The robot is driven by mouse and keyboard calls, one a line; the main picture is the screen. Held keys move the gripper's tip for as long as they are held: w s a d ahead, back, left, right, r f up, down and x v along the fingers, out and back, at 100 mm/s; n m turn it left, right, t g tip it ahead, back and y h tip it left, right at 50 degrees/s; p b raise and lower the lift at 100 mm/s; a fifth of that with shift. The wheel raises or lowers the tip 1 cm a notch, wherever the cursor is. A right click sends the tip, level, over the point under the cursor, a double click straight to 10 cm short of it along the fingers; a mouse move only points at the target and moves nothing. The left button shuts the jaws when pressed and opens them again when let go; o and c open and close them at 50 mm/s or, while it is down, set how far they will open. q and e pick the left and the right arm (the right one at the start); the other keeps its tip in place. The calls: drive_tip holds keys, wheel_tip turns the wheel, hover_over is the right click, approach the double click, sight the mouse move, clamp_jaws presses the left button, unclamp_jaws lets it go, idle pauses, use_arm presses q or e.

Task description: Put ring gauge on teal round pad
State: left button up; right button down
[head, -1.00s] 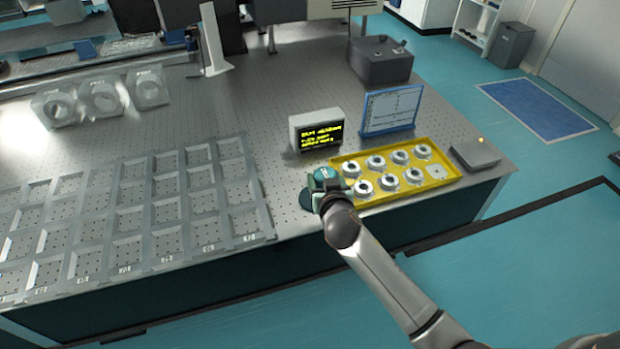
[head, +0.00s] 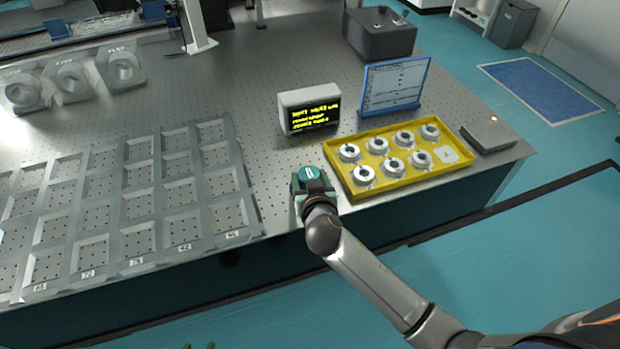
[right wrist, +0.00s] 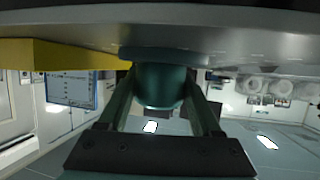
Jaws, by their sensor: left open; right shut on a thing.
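My right gripper (head: 313,184) is at the table's front edge, just left of the yellow tray, shut on a ring gauge (right wrist: 162,88). The gauge is mostly hidden in the head view; in the right wrist view it is a dark teal-tinted round shape between the fingers. The teal round pad (right wrist: 150,54) shows there as a thin edge against the table, right at the gauge; I cannot tell whether they touch. The gripper hides most of the pad in the head view. Only the tips of my left gripper (head: 199,346) show at the bottom edge, apart and empty.
The yellow tray (head: 345,185) holds several silver ring gauges and one empty place at its right. A display box (head: 308,110), a blue-framed board (head: 395,87) and a grey box (head: 487,138) stand around it. Slotted grey racks (head: 130,228) fill the table's left.

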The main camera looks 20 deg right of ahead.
drive_tip(key=shift+a+r, duration=0.1)
drive_tip(key=shift+f, duration=0.2)
drive_tip(key=shift+c, duration=0.3)
unclamp_jaws()
drive_tip(key=shift+r, duration=0.15)
